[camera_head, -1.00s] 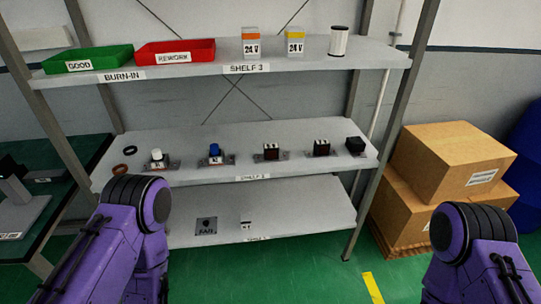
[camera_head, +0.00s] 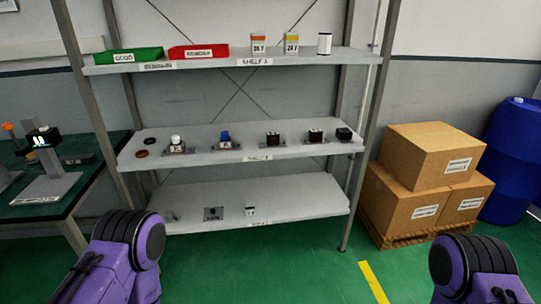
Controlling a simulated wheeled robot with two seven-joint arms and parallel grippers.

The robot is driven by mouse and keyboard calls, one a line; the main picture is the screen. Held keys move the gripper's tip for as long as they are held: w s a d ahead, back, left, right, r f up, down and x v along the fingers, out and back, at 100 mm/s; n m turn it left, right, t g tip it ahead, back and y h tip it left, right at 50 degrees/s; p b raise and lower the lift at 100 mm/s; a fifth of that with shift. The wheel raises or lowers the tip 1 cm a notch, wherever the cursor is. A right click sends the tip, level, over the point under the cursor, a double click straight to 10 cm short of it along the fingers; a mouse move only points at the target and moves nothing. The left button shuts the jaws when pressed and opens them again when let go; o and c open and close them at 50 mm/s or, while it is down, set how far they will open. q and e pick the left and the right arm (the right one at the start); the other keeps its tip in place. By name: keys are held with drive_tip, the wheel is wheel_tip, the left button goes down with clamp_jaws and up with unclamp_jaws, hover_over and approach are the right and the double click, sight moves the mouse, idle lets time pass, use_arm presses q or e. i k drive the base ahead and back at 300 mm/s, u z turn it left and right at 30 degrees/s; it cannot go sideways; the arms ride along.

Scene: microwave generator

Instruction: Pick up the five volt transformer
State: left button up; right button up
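I cannot make out a label reading five volts. A small dark block with a white label (camera_head: 250,211) stands on the bottom shelf, its text too small to read. A dark plate-like part (camera_head: 213,214) lies to its left. On the top shelf stand an orange-topped box (camera_head: 258,44), its label seemingly ending in V, and a yellow-topped box (camera_head: 291,44) labelled 24 V. Only my purple arm links show at the lower left and lower right; both grippers are outside the view.
A green tray (camera_head: 124,55) and a red tray (camera_head: 198,51) sit on the top shelf. Cardboard boxes (camera_head: 405,205) on a pallet and a blue barrel (camera_head: 512,150) stand right. A workbench (camera_head: 30,212) stands left. Green floor before the shelves is clear.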

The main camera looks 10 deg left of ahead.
sight(272, 138)
drive_tip(key=u, duration=1.1)
drive_tip(key=k, duration=0.1)
drive_tip(key=z, duration=2.05)
drive_tip(key=i, duration=1.85)
drive_tip(key=u, duration=0.8)
